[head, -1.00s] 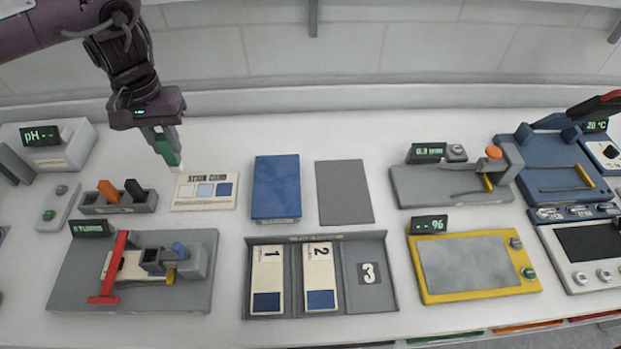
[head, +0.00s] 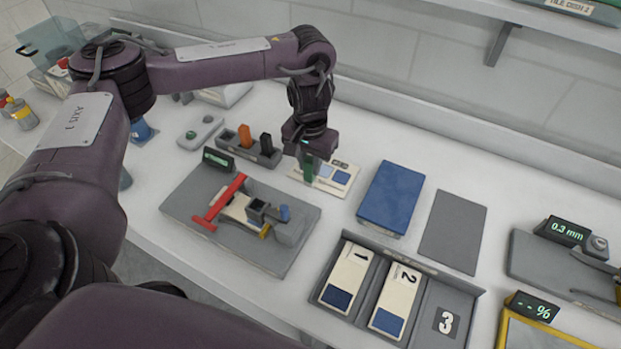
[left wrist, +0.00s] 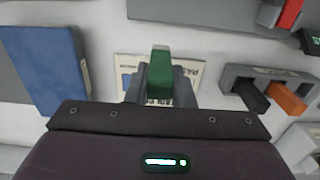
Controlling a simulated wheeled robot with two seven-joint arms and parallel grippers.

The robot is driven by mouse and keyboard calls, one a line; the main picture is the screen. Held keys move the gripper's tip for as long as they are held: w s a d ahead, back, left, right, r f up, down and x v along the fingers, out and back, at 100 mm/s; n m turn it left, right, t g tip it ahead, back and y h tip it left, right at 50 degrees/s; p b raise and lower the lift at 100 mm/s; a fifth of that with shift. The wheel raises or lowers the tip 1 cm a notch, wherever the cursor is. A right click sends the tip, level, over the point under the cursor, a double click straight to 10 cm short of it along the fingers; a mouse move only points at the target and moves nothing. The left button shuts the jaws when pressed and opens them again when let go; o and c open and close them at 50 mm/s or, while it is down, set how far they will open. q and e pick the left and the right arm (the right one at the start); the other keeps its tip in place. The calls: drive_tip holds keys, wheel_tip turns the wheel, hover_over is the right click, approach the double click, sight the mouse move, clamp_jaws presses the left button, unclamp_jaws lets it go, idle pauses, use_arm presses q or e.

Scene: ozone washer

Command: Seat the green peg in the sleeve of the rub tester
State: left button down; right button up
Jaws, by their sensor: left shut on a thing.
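My left gripper (head: 308,160) is shut on the green peg (head: 308,169) and holds it over the left part of the stain card. In the left wrist view the green peg (left wrist: 160,76) stands between the fingers. The rub tester (head: 185,208) is a grey plate with a red lever, nearer and to the left of the gripper in the head view. Its sleeve (head: 257,210) is a small dark grey block beside a blue knob, apart from the peg. Part of the rub tester (left wrist: 215,14) shows at the top of the left wrist view. My right gripper is not in view.
A peg rack (head: 268,160) with an orange and a black peg stands left of the gripper. The stain card (head: 343,177), a blue pad (head: 390,200) and a numbered tray (head: 470,290) lie to the right. Bare bench lies between the rub tester and tray.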

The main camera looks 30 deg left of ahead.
sight(310, 177)
use_arm(q)
drive_tip(key=shift+f+b, duration=0.6)
drive_tip(key=shift+f, duration=2)
drive_tip(key=shift+f, duration=0.1)
drive_tip(key=c, duration=1.3)
unclamp_jaws()
drive_tip(key=shift+o, duration=0.2)
